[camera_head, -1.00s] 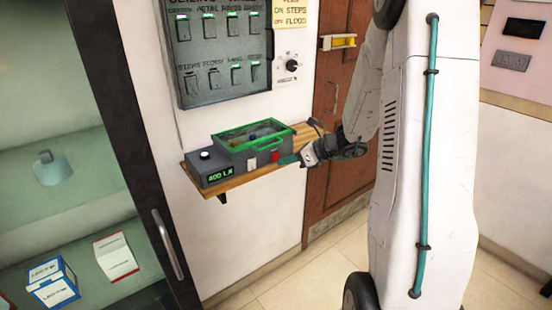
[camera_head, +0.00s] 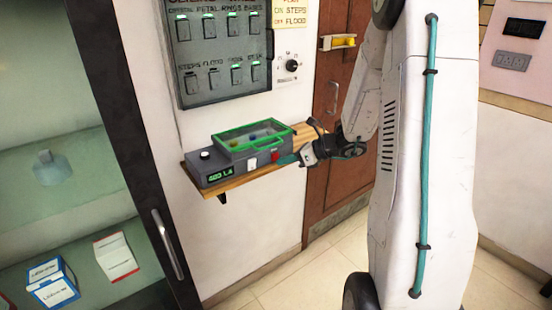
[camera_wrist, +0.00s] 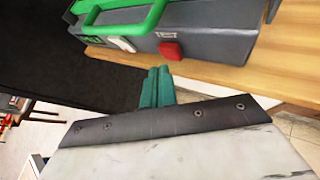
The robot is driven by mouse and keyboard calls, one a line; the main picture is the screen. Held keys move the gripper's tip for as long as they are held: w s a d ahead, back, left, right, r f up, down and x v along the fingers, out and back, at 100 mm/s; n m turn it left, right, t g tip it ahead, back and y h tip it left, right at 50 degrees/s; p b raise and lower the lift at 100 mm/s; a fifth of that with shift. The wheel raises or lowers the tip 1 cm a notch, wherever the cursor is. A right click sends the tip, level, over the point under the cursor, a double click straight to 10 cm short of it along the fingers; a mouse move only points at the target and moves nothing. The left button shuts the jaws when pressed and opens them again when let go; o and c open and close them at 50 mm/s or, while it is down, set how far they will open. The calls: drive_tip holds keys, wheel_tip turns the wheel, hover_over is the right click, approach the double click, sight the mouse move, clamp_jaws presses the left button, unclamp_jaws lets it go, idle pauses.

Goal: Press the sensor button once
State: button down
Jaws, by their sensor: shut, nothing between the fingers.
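A grey sensor box (camera_head: 215,173) with a green-framed lid (camera_head: 250,137) sits on a wooden wall shelf. Its front carries a lit green display (camera_head: 220,174), a white button (camera_head: 252,163) and a red button (camera_head: 275,156). In the wrist view the red button (camera_wrist: 170,50) and white button (camera_wrist: 122,44) show on the box's front face. My gripper (camera_wrist: 158,76) is shut and empty, its green fingers pointing at the front, just short of and slightly left of the red button. It also shows in the head view (camera_head: 289,160).
The wooden shelf (camera_head: 245,181) sticks out from the wall below a grey switch panel (camera_head: 222,50) and a knob (camera_head: 291,66). A glass cabinet with a dark frame (camera_head: 125,130) stands at left, a brown door (camera_head: 335,120) behind my arm. Open floor lies below.

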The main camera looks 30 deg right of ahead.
drive_tip(key=shift+w, duration=0.3)
drive_tip(key=shift+w, duration=0.5)
idle(0.6)
drive_tip(key=shift+s, duration=0.9)
drive_tip(key=s, duration=0.5)
drive_tip(key=shift+d, duration=0.1)
idle(1.0)
